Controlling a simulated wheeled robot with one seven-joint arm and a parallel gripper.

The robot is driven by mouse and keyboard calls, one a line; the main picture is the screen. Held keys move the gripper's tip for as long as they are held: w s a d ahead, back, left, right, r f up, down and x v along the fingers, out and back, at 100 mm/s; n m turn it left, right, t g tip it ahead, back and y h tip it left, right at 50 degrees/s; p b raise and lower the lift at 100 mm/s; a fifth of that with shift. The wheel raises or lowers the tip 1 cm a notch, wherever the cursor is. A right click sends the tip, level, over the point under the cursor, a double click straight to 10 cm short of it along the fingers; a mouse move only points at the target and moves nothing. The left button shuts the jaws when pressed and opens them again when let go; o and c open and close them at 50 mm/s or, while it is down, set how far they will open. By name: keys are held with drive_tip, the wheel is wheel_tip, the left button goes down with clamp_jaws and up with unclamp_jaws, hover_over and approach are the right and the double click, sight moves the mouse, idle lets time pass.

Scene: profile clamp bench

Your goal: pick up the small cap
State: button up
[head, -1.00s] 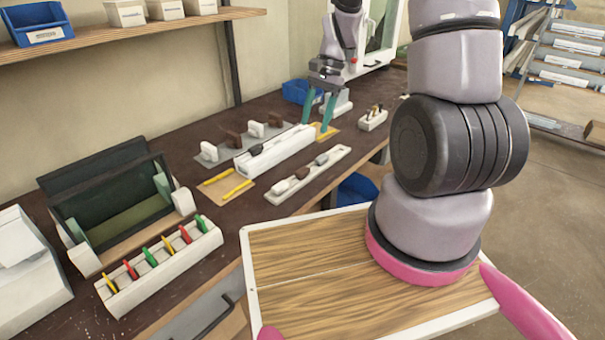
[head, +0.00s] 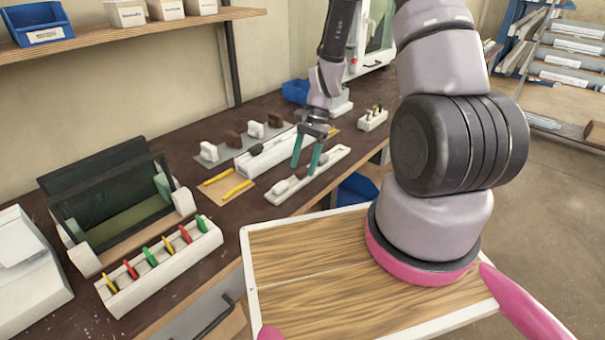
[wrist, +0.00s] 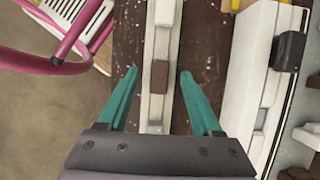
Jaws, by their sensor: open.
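A small brown block (wrist: 160,77), which looks like the small cap, sits on a narrow white strip on the bench (head: 338,155). In the wrist view it lies between my fingertips, with a gap on both sides. My gripper (wrist: 158,72) is open and empty, its teal fingers pointing down over the strip. In the head view my gripper (head: 302,168) covers this part of the strip and hides the brown block. A larger white block (wrist: 165,14) sits farther along the strip. I cannot tell the exact height of the fingertips above the strip.
A long white holder (wrist: 248,70) with a dark cap (wrist: 289,50) stands beside the strip. Behind it, white and brown blocks stand on a grey plate (head: 226,150). Yellow pieces lie on a small board (head: 226,187). A white rack (head: 160,265) holds several coloured clips.

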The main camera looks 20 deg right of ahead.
drive_tip(key=shift+s+a+f, duration=0.15)
drive_tip(key=shift+a+f, duration=0.05)
drive_tip(key=shift+f, duration=0.5)
clamp_jaws()
drive_tip(key=shift+r, duration=0.1)
